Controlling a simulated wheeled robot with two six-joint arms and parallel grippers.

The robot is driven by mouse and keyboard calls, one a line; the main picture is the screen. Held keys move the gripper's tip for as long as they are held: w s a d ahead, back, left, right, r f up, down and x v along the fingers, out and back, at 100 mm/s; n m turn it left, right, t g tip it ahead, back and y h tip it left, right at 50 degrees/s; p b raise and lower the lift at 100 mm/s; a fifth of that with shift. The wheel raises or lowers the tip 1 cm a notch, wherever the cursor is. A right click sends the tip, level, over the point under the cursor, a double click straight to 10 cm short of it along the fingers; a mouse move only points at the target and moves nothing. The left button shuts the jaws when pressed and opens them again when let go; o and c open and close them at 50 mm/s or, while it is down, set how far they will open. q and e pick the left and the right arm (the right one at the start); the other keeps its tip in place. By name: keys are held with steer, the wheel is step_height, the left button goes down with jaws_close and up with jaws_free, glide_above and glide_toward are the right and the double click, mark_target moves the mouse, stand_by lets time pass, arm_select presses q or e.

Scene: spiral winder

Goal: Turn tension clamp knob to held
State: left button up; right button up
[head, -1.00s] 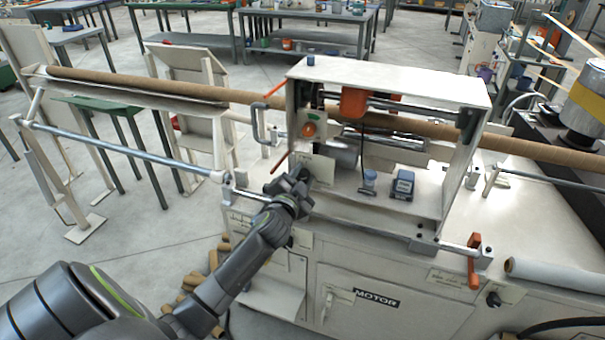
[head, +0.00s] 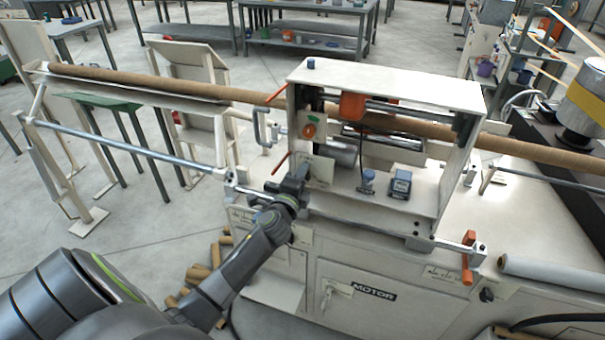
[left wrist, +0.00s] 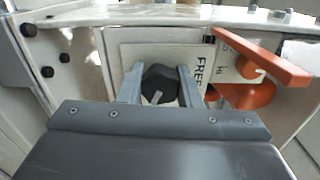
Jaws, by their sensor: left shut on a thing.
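The clamp knob (left wrist: 160,84) is black and round with a white pointer mark, and shows in the left wrist view on a pale label plate (left wrist: 124,56). The pointer slants toward the lower left of that picture. The word FREE (left wrist: 199,68) is printed sideways to the right of the knob. My left gripper (left wrist: 160,72) has a finger on each side of the knob and is shut on it. In the head view my left gripper (head: 302,174) is at the lower left of the machine's open housing (head: 440,85) and hides the knob. My right gripper is out of view.
An orange lever (left wrist: 262,58) is close to the right finger in the left wrist view. A long brown tube (head: 540,150) runs through the housing. A steel rail (head: 130,150) lies left of the gripper.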

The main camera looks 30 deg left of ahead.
arm_select(q)
steer(key=shift+m, duration=0.6)
steer(key=shift+f+m, duration=0.1)
steer(key=shift+m, duration=0.2)
steer(key=o, duration=1)
steer(key=b+v, duration=0.1)
steer(key=v, duration=1.6)
steer(key=shift+s+d, duration=0.15)
steer(key=shift+s, duration=0.05)
